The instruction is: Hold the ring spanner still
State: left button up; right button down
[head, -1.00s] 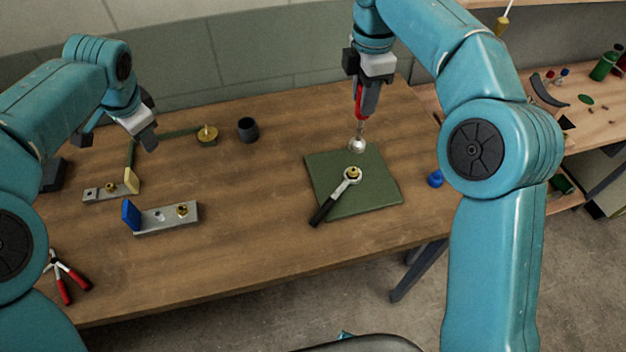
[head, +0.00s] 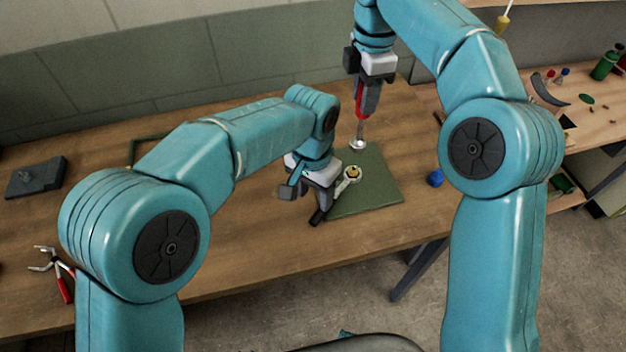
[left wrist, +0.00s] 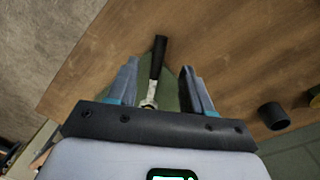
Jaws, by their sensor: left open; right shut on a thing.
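The ring spanner (head: 343,187) lies on the green mat (head: 376,190), with its ring end around a brass fitting (head: 354,171). Its black handle shows in the left wrist view (left wrist: 158,57), pointing away between the fingers. My left gripper (head: 307,195) is open above the handle and hides part of it. In the left wrist view its fingers (left wrist: 160,80) stand apart on both sides of the spanner; I see no contact. My right gripper (head: 367,90) is shut on a red-handled tool with a shiny round end (head: 358,144), held upright at the mat's back edge.
Red-handled pliers (head: 62,275) lie at the table's left front. A dark grey block (head: 37,177) is at the far left. A blue object (head: 435,177) sits right of the mat. A dark cup (left wrist: 273,115) shows in the left wrist view. My left arm hides the table's middle.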

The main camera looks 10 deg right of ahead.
aim_at(315, 218)
pick_arm(q)
notch_tip(315, 218, down, 9)
jog(key=shift+s+d+r, duration=0.1)
jog(key=shift+r, duration=0.05)
grip_shut()
pick_arm(e)
jog(key=shift+f+m, duration=0.55)
jog(key=shift+m, duration=0.35)
jog(key=shift+f+m, duration=0.55)
jog(key=shift+m, duration=0.35)
